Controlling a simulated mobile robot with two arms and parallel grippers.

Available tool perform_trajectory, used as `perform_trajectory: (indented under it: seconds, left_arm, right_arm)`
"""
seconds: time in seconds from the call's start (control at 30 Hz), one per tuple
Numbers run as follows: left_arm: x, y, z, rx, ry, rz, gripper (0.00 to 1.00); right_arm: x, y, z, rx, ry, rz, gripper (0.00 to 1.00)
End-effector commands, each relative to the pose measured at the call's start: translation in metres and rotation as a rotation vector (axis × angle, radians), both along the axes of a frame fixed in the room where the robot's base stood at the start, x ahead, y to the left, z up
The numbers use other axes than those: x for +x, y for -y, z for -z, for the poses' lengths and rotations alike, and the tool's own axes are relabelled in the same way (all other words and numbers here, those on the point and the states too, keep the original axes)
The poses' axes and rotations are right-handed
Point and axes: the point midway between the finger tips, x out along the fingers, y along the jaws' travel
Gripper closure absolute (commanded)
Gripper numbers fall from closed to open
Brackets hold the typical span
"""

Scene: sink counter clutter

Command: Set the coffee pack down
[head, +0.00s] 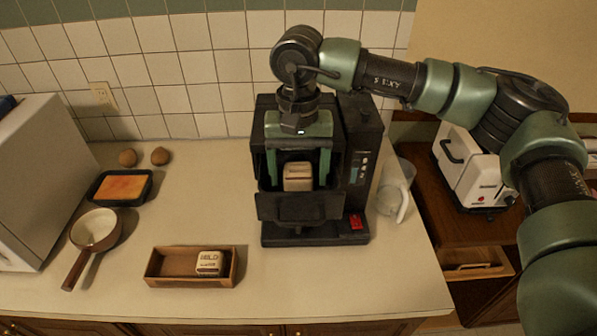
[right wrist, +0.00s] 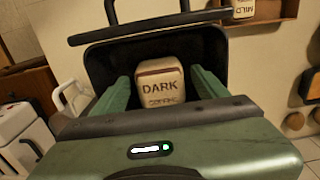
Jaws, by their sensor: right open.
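The coffee pack (head: 298,178) is a small beige block with a brown band, inside the open black bin of the coffee machine (head: 285,207). In the right wrist view the pack (right wrist: 160,84) reads "DARK". My right gripper (head: 297,168) points down over the bin, its green fingers on either side of the pack. It is open, with gaps between the fingers and the pack in the right wrist view. The pack's underside is hidden by the bin front. My left gripper is not in view.
A wooden tray (head: 165,281) holds a "MILD" pack (head: 209,263). A pan (head: 95,229), a black dish with orange contents (head: 122,187) and two brown round items (head: 160,156) are at left. A glass jug (head: 397,187) stands right of the machine. A white appliance (head: 470,165) is farther right.

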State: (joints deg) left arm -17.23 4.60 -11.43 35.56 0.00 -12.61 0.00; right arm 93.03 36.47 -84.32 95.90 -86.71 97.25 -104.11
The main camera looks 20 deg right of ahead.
Motion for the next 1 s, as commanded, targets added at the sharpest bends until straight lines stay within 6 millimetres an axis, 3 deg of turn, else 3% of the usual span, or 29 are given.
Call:
perform_trajectory:
  seconds: [0.5,0.7,1.0]
  left_arm:
    - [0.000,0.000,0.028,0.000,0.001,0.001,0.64]
    - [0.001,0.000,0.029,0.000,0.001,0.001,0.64]
    - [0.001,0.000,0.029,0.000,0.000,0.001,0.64]
  right_arm:
    - [0.001,-0.001,-0.101,0.002,0.005,-0.001,0.26]
    - [0.000,-0.001,-0.116,0.001,0.002,-0.002,0.26]
    - [0.001,0.000,-0.117,0.002,0.002,-0.002,0.26]
